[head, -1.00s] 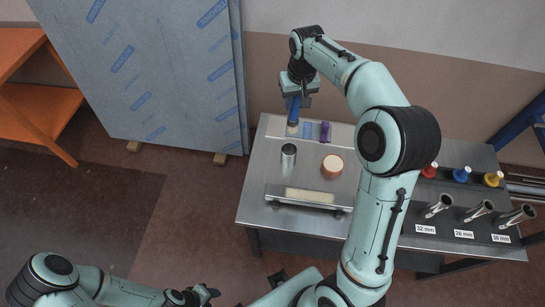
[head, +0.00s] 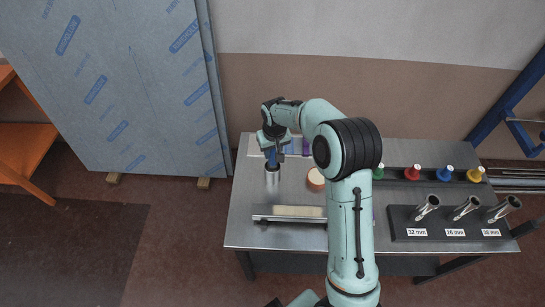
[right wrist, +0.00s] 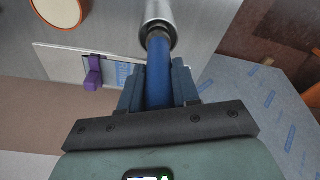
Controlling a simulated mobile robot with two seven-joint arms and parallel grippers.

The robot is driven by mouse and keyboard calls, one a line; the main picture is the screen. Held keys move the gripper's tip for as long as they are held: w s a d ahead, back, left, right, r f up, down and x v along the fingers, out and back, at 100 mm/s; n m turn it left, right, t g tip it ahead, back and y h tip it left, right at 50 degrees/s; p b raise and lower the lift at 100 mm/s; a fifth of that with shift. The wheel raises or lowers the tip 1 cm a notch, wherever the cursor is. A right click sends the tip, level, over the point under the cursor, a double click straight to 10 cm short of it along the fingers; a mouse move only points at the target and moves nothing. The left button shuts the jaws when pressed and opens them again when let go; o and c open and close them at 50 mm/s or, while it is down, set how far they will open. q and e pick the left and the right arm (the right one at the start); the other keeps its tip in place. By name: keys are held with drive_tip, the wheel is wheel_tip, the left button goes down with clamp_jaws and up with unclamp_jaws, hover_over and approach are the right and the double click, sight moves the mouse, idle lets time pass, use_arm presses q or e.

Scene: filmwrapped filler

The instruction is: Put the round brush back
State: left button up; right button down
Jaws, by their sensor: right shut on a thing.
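The round brush has a blue handle (right wrist: 158,78) and shows best in the right wrist view. My right gripper (head: 272,152) is shut on this handle. The brush points down, with its grey lower part at the mouth of a metal cup (head: 272,178). In the right wrist view this lower part sits inside the cup's rim (right wrist: 158,12), and the bristles are hidden. The cup stands at the left of the steel table (head: 240,215). My left gripper is out of view.
A round orange-rimmed pot (head: 316,179) stands right of the cup. Behind lies a pale board with a purple piece (right wrist: 93,75). A long tray (head: 292,212) is in front. A rack of angled tubes (head: 466,208) and several coloured-topped items stand at the right.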

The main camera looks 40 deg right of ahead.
sight(272, 157)
drive_tip(key=shift+f, duration=1.9)
drive_tip(key=c, duration=0.8)
unclamp_jaws()
drive_tip(key=r, duration=0.4)
drive_tip(key=s+r, duration=0.1)
drive_tip(key=r, duration=0.7)
drive_tip(key=shift+s+a, duration=0.3)
drive_tip(key=shift+s, duration=0.05)
